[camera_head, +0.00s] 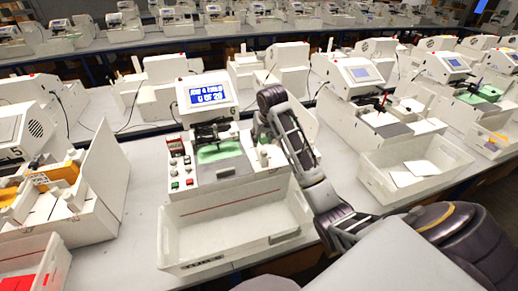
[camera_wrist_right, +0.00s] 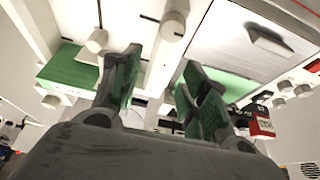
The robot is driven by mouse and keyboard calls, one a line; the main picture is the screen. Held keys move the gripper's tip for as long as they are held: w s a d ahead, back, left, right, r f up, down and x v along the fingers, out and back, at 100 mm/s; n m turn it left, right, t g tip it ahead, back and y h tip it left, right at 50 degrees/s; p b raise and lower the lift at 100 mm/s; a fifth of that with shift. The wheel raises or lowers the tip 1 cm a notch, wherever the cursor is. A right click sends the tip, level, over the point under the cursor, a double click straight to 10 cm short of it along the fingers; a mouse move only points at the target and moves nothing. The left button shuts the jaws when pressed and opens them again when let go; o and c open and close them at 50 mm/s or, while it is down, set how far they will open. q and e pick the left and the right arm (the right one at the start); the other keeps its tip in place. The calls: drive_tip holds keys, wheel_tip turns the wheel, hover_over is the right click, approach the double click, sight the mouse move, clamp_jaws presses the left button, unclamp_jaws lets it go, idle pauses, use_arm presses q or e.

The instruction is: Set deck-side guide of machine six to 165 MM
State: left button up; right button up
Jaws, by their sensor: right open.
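Machine six (camera_head: 207,92), white with a lit blue display and a small 6 on its front, stands at the centre of the head view. Its deck carries a green sheet (camera_head: 220,151) under a dark carriage. My right gripper (camera_head: 263,152) is over the right side of its deck. In the right wrist view, this gripper (camera_wrist_right: 160,68) is open, its green-padded fingers apart with nothing between them. A white round knob (camera_wrist_right: 173,26) lies just beyond the fingertips, and another knob (camera_wrist_right: 97,41) is to the left. I cannot tell which part is the deck-side guide, and its scale is unreadable. My left gripper is not in view.
A white bin (camera_head: 232,229) stands in front of machine six. Red and green buttons (camera_head: 175,185) line the deck's left side. Similar machines stand on both sides, with a bin holding white sheets (camera_head: 408,172) at right. Grey table shows between them.

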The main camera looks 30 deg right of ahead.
sight(259, 147)
drive_tip(key=p+x, duration=0.1)
drive_tip(key=x, duration=0.8)
drive_tip(key=shift+w+f, duration=0.2)
drive_tip(key=shift+f, duration=0.05)
drive_tip(key=shift+c, duration=0.4)
clamp_jaws()
